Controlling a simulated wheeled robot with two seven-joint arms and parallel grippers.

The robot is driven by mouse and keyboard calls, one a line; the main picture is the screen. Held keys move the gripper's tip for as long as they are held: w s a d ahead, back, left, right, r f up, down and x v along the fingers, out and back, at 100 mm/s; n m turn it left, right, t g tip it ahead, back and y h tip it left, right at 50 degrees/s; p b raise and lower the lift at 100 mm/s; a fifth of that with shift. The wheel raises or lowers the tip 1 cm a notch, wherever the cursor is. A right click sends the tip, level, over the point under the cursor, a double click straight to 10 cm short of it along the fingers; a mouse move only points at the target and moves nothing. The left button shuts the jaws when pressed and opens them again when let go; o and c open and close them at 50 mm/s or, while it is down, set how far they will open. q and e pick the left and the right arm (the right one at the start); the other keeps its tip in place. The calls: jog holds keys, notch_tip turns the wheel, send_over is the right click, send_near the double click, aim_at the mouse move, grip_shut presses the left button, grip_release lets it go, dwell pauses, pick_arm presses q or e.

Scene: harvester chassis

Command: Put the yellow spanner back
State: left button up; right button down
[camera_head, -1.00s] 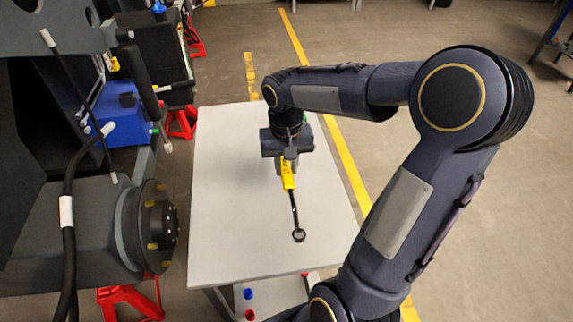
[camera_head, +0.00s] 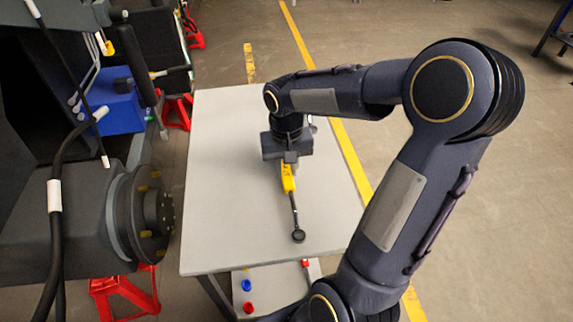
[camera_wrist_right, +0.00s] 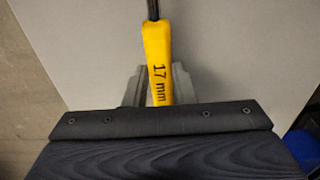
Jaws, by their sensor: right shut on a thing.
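The yellow spanner (camera_head: 288,178) has a yellow handle and a dark shaft that ends in a dark ring. My right gripper (camera_head: 289,160) is shut on the handle's end, over the table (camera_head: 225,200). The ring end points toward the near side of the table. In the right wrist view the handle (camera_wrist_right: 158,60) reads "17 mm" and sits between the two grey fingers (camera_wrist_right: 157,88). I cannot tell whether the spanner touches the tabletop or hangs just above it. My left gripper is not in view.
The chassis with its wheel hub (camera_head: 150,215) stands left of the table. A red stand (camera_head: 125,295) is under it, and a blue box (camera_head: 120,113) lies behind. Blue and red pieces (camera_head: 247,296) sit on a lower shelf. The tabletop left of the spanner is clear.

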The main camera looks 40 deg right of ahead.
jog(key=c, duration=1.1)
grip_release()
notch_tip(320, 180, up, 8)
jog(key=shift+f+p, duration=0.1)
jog(key=shift+p, duration=0.6)
